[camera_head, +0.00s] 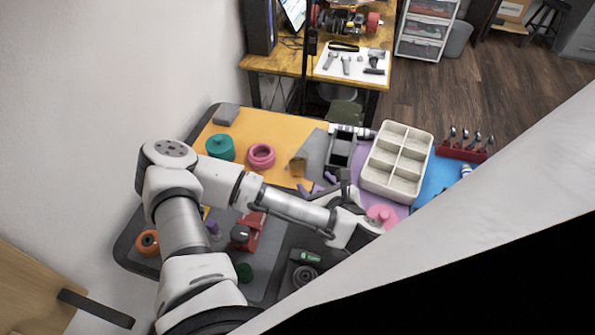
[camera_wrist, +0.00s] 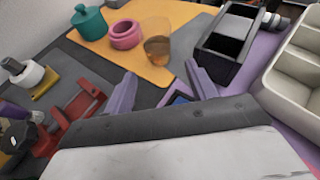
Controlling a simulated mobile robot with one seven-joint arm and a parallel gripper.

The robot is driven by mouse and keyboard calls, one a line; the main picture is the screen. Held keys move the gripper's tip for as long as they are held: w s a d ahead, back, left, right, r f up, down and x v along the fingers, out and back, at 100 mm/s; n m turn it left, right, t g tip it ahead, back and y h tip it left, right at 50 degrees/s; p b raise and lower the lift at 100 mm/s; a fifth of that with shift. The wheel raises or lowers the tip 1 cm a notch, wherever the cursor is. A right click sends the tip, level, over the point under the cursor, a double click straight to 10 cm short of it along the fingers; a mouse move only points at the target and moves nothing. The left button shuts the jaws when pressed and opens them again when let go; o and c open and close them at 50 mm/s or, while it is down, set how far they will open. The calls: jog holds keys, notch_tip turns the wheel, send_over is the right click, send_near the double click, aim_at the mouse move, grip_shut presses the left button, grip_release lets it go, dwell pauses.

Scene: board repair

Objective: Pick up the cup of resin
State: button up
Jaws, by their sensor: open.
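The cup of resin (camera_wrist: 157,50) is a small clear cup with amber liquid, upright on the orange mat in the wrist view. It also shows in the head view (camera_head: 298,167), just beyond my gripper (camera_head: 318,187). My gripper's two purple fingers (camera_wrist: 160,94) are spread apart with nothing between them. The cup stands ahead of the fingertips, apart from them.
A pink ring-shaped pot (camera_wrist: 125,35) and a teal lidded pot (camera_wrist: 88,22) stand left of the cup. A black open box (camera_wrist: 230,38) is close on the right, with a cream compartment tray (camera_head: 370,180) beyond it. A red tool (camera_wrist: 75,115) lies at left.

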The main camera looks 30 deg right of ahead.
jog(key=b+x, duration=0.3)
jog(key=b, duration=0.1)
jog(key=shift+w+f, duration=0.1)
jog(key=shift+f, duration=0.15)
jog(key=shift+w+d+p, duration=0.1)
jog(key=shift+w+p, duration=0.4)
jog(key=shift+w, duration=0.6)
jog(key=shift+p+x, duration=0.9)
jog(key=shift+x, duration=2)
jog(key=shift+c, duration=0.5)
jog(key=c, duration=0.7)
jog(key=shift+o, duration=0.2)
jog(key=shift+r, duration=0.15)
